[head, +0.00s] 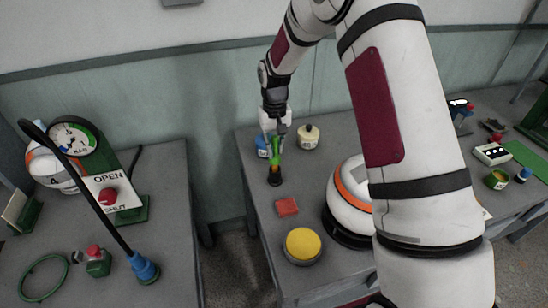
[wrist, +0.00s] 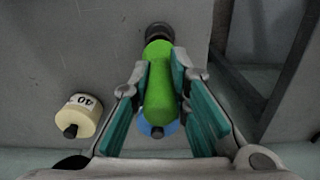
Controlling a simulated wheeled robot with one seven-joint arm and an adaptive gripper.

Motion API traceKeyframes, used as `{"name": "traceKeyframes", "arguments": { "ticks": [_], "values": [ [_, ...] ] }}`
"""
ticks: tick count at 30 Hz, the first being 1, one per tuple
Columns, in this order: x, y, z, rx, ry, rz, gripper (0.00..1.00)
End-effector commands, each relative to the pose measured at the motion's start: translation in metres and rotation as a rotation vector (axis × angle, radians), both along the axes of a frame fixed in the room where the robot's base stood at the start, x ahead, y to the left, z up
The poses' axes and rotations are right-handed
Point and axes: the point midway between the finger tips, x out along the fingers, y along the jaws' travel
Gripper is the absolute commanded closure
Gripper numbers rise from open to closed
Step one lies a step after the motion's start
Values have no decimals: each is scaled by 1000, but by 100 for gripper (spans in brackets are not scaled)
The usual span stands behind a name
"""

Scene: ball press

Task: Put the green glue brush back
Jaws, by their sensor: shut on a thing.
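The green glue brush (head: 277,158) is in my gripper (head: 275,141) above the middle table, with its dark end (head: 274,179) pointing down. In the wrist view the green brush (wrist: 159,85) lies between both teal fingers of the gripper (wrist: 161,70). I cannot tell whether its dark end touches the table. A small blue pot (head: 262,150) stands just left of the brush. It is mostly hidden behind the brush in the wrist view (wrist: 147,127). A cream pot with a dark knob (head: 308,139) stands to the right, and its label shows in the wrist view (wrist: 82,116).
A red square (head: 287,206), a yellow button (head: 303,245) and a white-orange ball (head: 345,195) are nearer on the middle table (head: 318,178). A gap separates these tables.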

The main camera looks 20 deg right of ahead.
Motion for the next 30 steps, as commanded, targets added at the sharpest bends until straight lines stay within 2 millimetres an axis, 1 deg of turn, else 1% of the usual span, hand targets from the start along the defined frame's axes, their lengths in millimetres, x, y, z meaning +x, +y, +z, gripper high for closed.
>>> {"name": "traceKeyframes", "arguments": {
  "ticks": [5,9,20,21,23,24,30],
  "values": [
    [-1,0,-17,0,3,1,100],
    [-1,0,-35,0,3,0,100],
    [0,0,-41,0,1,0,100],
    [0,0,-41,0,1,0,82],
    [0,0,-41,0,1,0,68],
    [0,0,-41,0,1,0,64],
    [0,0,-40,0,1,0,64]
  ]
}}
